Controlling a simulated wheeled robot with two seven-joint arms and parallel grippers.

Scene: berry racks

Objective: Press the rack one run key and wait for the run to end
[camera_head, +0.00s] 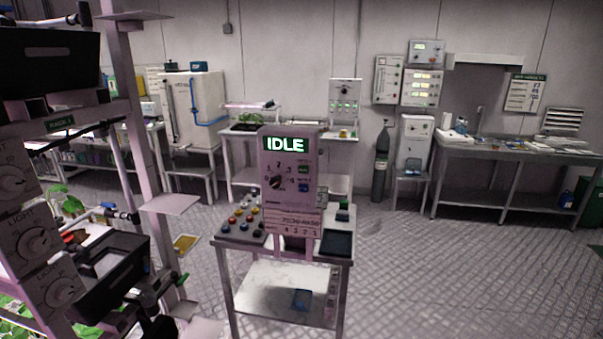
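A grey control console (290,200) stands upright on a metal cart in the middle. The key lettering is too small to read, so I cannot tell which is the rack one run key. A tall rack (122,110) with LIGHT knobs (28,245) fills the left side. I cannot make out either of my grippers.
The metal cart (228,247) also carries several coloured knobs (241,218) at left and a dark tray (336,243) at right. A steel bench (490,151) stands at the back right. The floor right of the cart is clear.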

